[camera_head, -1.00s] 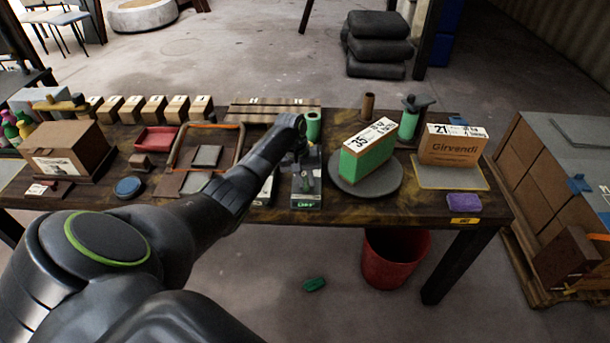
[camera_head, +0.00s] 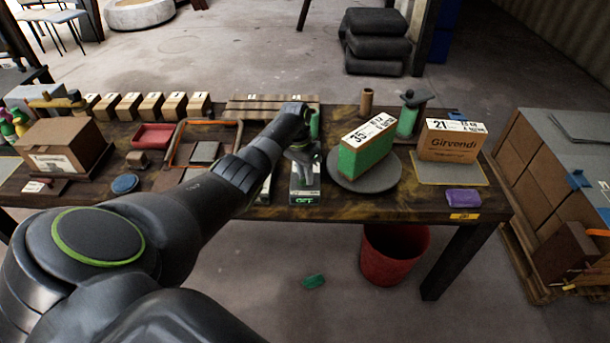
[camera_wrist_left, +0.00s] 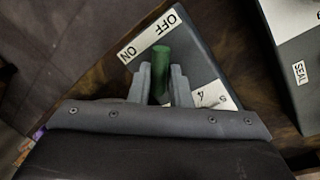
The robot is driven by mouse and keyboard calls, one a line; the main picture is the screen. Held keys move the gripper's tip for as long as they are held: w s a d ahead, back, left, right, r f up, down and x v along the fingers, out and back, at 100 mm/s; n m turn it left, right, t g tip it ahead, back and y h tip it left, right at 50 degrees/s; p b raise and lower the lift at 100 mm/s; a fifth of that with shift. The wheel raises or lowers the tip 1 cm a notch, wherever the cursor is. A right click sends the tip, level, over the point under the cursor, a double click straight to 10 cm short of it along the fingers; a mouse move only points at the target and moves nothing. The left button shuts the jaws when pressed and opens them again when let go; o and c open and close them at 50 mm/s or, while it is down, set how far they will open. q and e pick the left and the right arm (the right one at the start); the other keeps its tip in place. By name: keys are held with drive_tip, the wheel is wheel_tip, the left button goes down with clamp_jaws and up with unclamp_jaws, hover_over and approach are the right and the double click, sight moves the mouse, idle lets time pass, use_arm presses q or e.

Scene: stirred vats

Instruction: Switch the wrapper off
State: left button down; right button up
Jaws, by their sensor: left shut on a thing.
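A grey switch box (camera_head: 305,194) stands near the front edge of the table, with small green lettering on its front. In the left wrist view the box (camera_wrist_left: 206,68) carries a white label reading OFF and ON, and another with a 4 and a 5. A green lever (camera_wrist_left: 161,66) rises from it. My left gripper (camera_wrist_left: 161,82) is shut on this lever, one finger on each side. In the head view my left gripper (camera_head: 304,156) is over the box and hides the lever. I cannot tell the lever's exact setting. My right gripper is out of view.
A second grey box (camera_wrist_left: 296,60) labelled SEAL is close beside the switch box. A round turntable (camera_head: 342,181) holds a green-sided carton (camera_head: 366,160) to the right. A Girvendi carton (camera_head: 450,146) and a purple block (camera_head: 463,199) are farther right. A red bin (camera_head: 392,258) stands below.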

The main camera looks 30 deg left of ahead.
use_arm(q)
drive_tip(key=shift+m, duration=0.3)
drive_tip(key=c, duration=1.4)
unclamp_jaws()
drive_tip(key=shift+o, duration=0.2)
drive_tip(key=shift+r, duration=0.1)
drive_tip(key=a+r+b, duration=0.1)
drive_tip(key=a+r, duration=0.2)
drive_tip(key=r, duration=1.4)
drive_tip(key=shift+w, duration=0.45)
drive_tip(key=shift+a+f, duration=0.1)
drive_tip(key=shift+f, duration=0.05)
